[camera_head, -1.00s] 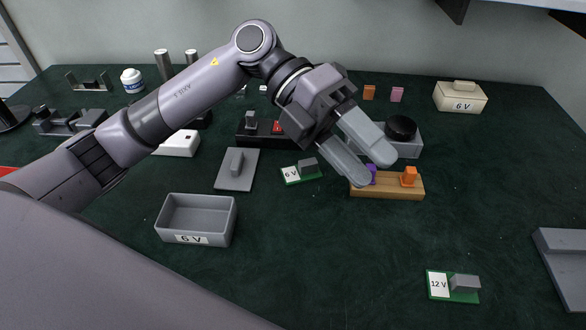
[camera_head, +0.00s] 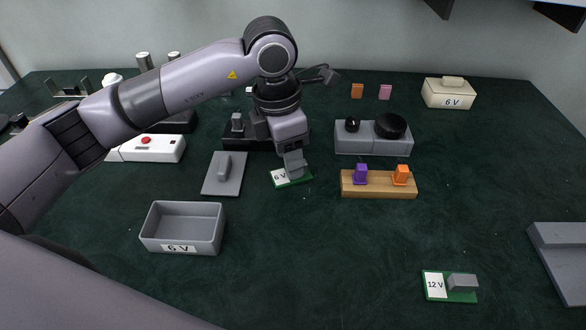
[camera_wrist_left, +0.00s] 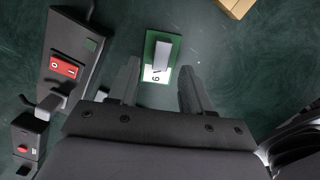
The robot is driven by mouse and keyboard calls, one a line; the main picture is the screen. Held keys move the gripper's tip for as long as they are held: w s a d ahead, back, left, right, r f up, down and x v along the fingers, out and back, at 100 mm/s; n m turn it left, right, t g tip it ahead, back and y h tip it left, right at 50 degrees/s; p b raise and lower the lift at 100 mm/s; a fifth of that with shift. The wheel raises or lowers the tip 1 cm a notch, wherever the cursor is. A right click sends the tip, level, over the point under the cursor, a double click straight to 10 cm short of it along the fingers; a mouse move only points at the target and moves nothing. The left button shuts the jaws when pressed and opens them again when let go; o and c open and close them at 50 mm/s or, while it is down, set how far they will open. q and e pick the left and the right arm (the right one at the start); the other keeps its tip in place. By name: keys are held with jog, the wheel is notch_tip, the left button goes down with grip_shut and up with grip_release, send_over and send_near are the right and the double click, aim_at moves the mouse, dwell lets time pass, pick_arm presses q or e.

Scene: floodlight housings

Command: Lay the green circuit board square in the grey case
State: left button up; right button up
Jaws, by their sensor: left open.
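The small green circuit board (camera_head: 293,182) with a white "6 V" label and a grey block lies flat on the dark green table. My left gripper (camera_head: 293,163) points down over this board, and its fingers overlap the block in the head view. In the left wrist view the open fingers (camera_wrist_left: 160,88) are apart, with the board (camera_wrist_left: 151,46) just beyond and between their tips; the gripper holds nothing. The open grey case (camera_head: 208,238), labelled "6 V", stands empty at front left. A second green board (camera_head: 462,296), labelled "12 V", lies at front right. My right gripper is not in view.
A grey lid-like plate (camera_head: 211,181) with a handle lies left of the board. A wooden block (camera_head: 379,190) with purple and orange pieces stands to its right. A black switch box (camera_head: 235,142) is behind. The table between board and case is mostly clear.

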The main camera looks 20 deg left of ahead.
pick_arm(q)
jog(key=shift+d+f, duration=0.1)
jog(key=shift+f, duration=0.75)
grip_shut()
jog(key=shift+r, duration=0.15)
